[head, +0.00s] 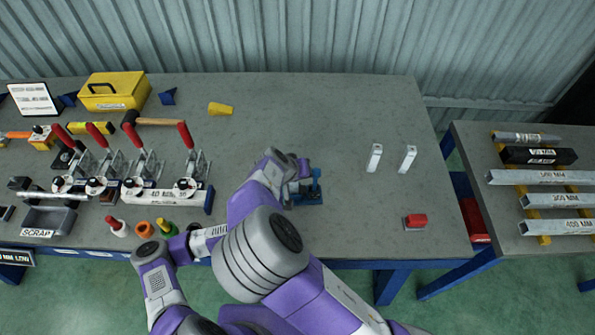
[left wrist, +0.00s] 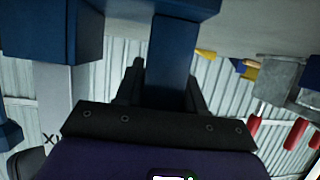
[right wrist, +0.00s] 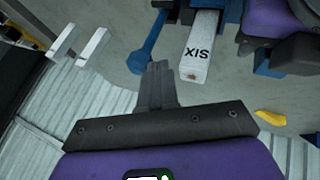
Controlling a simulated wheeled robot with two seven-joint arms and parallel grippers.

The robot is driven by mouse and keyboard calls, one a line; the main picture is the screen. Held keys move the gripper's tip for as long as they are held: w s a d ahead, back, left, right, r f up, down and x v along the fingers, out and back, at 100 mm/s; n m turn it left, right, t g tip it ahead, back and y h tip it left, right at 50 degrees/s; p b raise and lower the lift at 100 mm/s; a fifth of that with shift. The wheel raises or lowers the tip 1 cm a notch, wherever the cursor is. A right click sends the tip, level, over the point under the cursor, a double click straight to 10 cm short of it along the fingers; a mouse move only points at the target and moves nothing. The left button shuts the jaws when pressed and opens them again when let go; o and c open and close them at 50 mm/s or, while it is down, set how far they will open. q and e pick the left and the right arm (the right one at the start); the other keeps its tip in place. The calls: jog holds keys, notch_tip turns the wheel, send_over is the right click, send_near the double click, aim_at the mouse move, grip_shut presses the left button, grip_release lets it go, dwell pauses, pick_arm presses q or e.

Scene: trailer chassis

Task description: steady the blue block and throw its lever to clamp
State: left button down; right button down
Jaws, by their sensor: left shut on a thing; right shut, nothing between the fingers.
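The blue block (head: 309,199) sits on the bench in front of me, partly hidden by my right arm in the head view. Its blue lever (head: 316,177) stands up and also shows in the right wrist view (right wrist: 148,52). A pale bar marked "XIS" (right wrist: 201,48) lies beside the lever. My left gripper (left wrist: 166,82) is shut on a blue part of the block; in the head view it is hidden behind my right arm. My right gripper (right wrist: 160,72) is shut and empty, its tips close to the lever; contact is unclear.
Clamps with red handles (head: 187,135) stand in a row at the left on the bench. Bottles (head: 118,228) stand at the front left edge. Bare bench lies behind the block.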

aim_at(320, 173)
jog(key=shift+w+d+f, duration=0.15)
jog(key=shift+w+f, duration=0.05)
jog(key=shift+f, duration=0.15)
jog(key=shift+d, duration=0.1)
jog(key=shift+d+r+m+g+y, duration=0.15)
jog(key=shift+d+y, duration=0.35)
jog(key=shift+d, duration=0.15)
jog(key=shift+d+r+m+g+y, duration=0.1)
jog(key=shift+d+m+g+y, duration=0.05)
jog(key=shift+d+y, duration=0.4)
jog(key=shift+w+d+y, duration=0.15)
jog(key=shift+d+y, duration=0.6)
jog(key=shift+d, duration=0.4)
jog(key=d+f+m+y, duration=0.2)
jog(key=d+f+y, duration=0.1)
jog(key=d+y, duration=0.4)
jog(key=shift+w+d+f, duration=0.15)
jog(key=shift+w+d, duration=0.2)
jog(key=shift+d, duration=0.1)
jog(key=shift+a, duration=0.15)
jog(key=shift+a+f, duration=0.25)
jog(key=shift+a, duration=0.4)
